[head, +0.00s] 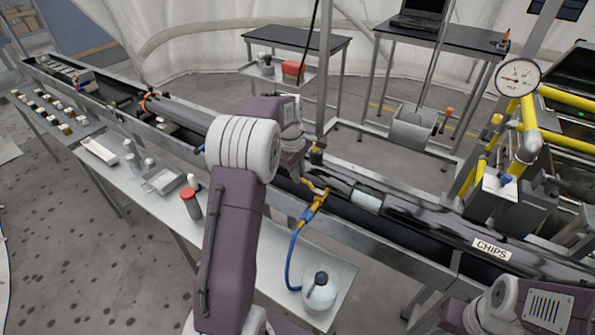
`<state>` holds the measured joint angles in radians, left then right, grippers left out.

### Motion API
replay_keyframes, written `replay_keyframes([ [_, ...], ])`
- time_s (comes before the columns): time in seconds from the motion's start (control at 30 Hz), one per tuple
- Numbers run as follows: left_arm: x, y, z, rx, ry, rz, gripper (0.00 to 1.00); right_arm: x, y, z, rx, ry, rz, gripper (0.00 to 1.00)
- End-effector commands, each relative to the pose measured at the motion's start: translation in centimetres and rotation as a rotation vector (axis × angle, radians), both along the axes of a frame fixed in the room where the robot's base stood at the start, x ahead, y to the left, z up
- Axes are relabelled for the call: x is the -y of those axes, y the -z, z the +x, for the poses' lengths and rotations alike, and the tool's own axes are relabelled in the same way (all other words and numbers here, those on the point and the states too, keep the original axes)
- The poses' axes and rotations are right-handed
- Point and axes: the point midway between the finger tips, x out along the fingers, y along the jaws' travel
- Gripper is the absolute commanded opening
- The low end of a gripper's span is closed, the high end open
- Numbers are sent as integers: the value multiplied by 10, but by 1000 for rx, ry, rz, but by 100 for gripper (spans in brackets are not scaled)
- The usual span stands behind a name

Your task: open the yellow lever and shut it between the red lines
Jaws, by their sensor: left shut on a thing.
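The yellow lever (321,191) is on a small brass-yellow valve fitting at the long dark trough, with a blue hose running down from it. My left arm reaches across the middle of the view, and its gripper (304,181) is at the lever, shut on it. The fingertips are small and partly hidden by my wrist, so the exact grip is hard to see. A round white pressure gauge (518,77) stands at the upper right on yellow pipes. Its dial shows small red marks, but the needle reading is too small to tell. My right arm shows at the lower right; its gripper is out of view.
A red-lidded jar (190,202) and metal trays stand left of my arm. A "CHIPS" sign (491,249) is on the trough. Dark tables stand behind.

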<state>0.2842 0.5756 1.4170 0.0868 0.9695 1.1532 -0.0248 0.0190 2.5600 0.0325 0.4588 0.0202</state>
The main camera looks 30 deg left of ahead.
Motion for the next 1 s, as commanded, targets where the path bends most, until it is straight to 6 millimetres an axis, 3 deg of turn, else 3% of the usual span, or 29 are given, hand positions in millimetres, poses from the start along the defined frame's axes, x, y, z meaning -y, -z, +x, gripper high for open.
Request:
replay_keyframes([
  [0.33,0,-1,2,6,5,2,0,0,0,0,0,0,0,36],
  [0.37,0,-1,2,6,4,2,18,0,0,0,0,0,0,36],
  [0.43,0,-1,1,5,4,2,34,0,0,0,0,0,0,36],
  [0.77,0,-4,1,4,3,1,34,0,-1,0,0,0,0,36],
  [1.0,-2,-53,-8,8,2,3,34,0,-4,0,0,0,0,36],
])
